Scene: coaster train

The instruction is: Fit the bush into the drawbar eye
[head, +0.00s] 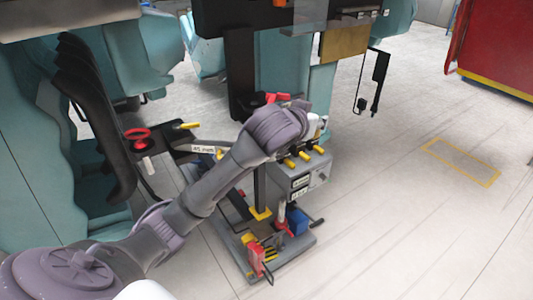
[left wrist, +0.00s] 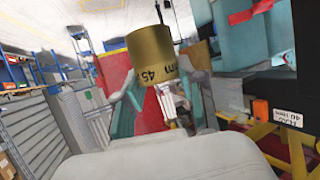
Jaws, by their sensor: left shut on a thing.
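A brass-coloured bush with dark "45 mm" lettering (left wrist: 153,57) fills the upper middle of the left wrist view. My left gripper (left wrist: 176,98) is shut on it, its fingers partly hidden by the bush and the pale wrist housing. In the head view my left gripper (head: 318,126) reaches over a grey box; the bush is not discernible there. A dark bar with a white label (head: 203,149) runs behind my left arm. I cannot make out the drawbar eye with certainty in either view. My right gripper is not in view.
The grey box with yellow handles (head: 300,181) stands on a cluttered grey base. A red ring-shaped handle (head: 137,133) is left of my arm. Teal seats and dark panels crowd the left. Open floor lies right, with a red cabinet (head: 495,45) beyond.

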